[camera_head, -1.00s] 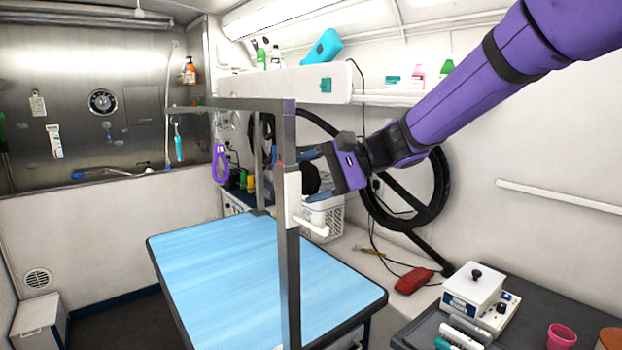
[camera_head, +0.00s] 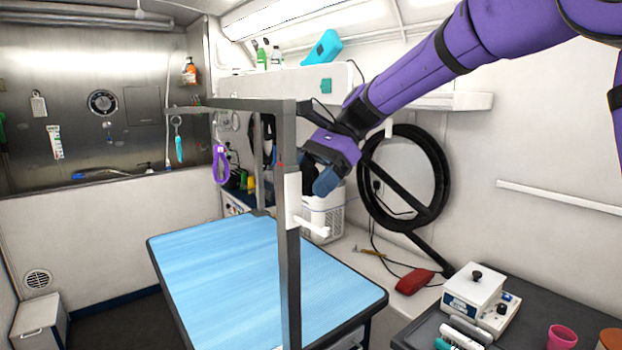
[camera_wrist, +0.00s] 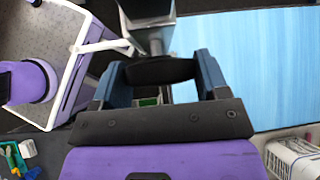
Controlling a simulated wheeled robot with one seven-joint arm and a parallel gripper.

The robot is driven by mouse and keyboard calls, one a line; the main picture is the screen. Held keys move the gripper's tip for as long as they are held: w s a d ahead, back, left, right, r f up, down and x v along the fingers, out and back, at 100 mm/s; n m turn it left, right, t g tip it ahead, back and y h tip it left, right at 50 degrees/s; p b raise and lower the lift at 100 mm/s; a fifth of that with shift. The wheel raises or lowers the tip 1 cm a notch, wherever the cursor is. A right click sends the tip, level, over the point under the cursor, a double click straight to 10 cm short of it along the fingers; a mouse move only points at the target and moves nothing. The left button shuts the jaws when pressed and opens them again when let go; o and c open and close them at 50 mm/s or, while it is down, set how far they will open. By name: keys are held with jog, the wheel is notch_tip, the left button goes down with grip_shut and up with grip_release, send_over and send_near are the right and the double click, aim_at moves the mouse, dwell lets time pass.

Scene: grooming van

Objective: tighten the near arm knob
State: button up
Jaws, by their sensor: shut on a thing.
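The near arm knob (camera_wrist: 160,70) is black and round-edged, and it shows between my two blue fingers in the wrist view. My gripper (camera_wrist: 160,80) is shut on it, a finger on each side. In the head view my gripper (camera_head: 314,172) is at the right side of the near grey post (camera_head: 289,250), and its body and fingers hide the knob. The post also shows beyond the knob in the wrist view (camera_wrist: 150,12). A white bracket with a short peg (camera_head: 311,226) sits on the post just below my gripper.
The blue grooming table (camera_head: 220,270) lies below and left of the post. A black hose coil (camera_head: 438,180) hangs on the right wall. A purple loop (camera_head: 220,165) hangs from the overhead bar (camera_head: 230,103).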

jog(key=m+g+h, duration=0.2)
jog(key=g, duration=0.1)
jog(key=shift+w+g, duration=0.1)
jog(key=shift+g, duration=0.3)
jog(key=shift+m+g+h, duration=0.8)
jog(key=shift+m+g, duration=0.4)
jog(key=shift+g, duration=0.4)
jog(key=o, duration=0.9)
jog(key=shift+w, duration=0.1)
